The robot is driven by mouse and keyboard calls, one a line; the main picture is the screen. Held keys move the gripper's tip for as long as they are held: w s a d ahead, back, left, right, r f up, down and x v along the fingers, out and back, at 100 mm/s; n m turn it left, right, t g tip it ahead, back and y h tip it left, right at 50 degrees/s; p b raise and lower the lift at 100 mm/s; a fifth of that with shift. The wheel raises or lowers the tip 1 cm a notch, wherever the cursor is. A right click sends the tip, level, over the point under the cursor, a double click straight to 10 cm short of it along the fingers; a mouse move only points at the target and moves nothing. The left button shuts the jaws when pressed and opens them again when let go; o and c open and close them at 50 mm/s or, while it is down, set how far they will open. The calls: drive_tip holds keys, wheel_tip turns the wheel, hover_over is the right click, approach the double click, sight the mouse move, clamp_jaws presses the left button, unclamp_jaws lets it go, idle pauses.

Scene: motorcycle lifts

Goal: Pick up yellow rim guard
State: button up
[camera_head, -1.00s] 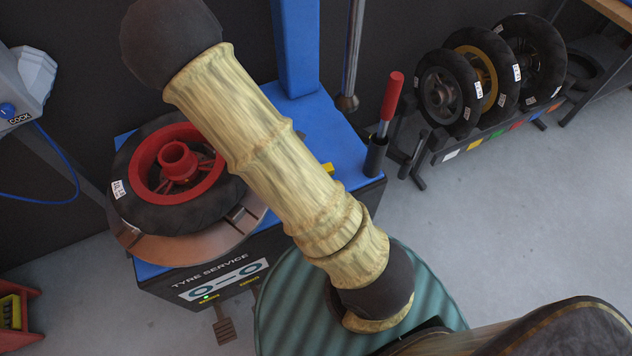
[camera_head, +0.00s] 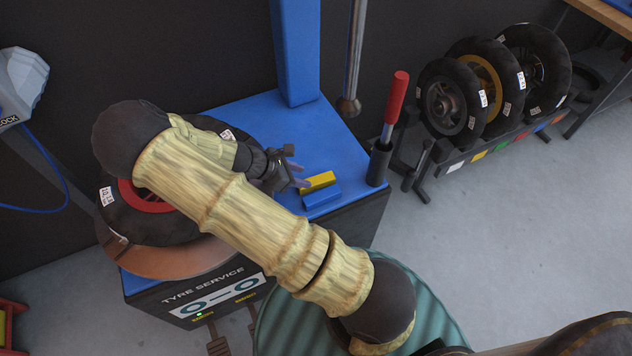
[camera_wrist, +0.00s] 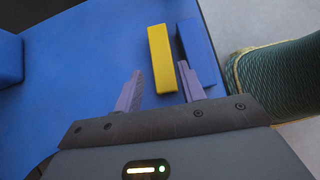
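The yellow rim guard (camera_head: 318,182) lies on the blue top of the tyre machine, beside a blue block (camera_head: 321,195) of similar shape. In the wrist view the yellow rim guard (camera_wrist: 161,58) lies just beyond my fingertips, and the blue block (camera_wrist: 195,51) is to its right. My gripper (camera_head: 299,174) is near the left end of the yellow rim guard in the head view. In the wrist view its two fingers (camera_wrist: 160,80) are spread apart with nothing held between them. The yellow rim guard's near end shows between them. I cannot tell the height gap.
A wheel with a red rim (camera_head: 148,198) sits on the turntable left of my gripper, partly behind my arm. A red-handled lever (camera_head: 396,97) stands at the machine's right edge. A blue column (camera_head: 296,50) rises behind. Several wheels (camera_head: 452,100) stand on a rack at right.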

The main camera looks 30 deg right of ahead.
sight(315, 180)
drive_tip(key=shift+b+x, duration=0.5)
drive_tip(key=shift+x, duration=2.1)
drive_tip(key=shift+s, duration=0.1)
drive_tip(key=shift+d, duration=0.1)
drive_tip(key=shift+s, duration=0.1)
drive_tip(key=c, duration=0.7)
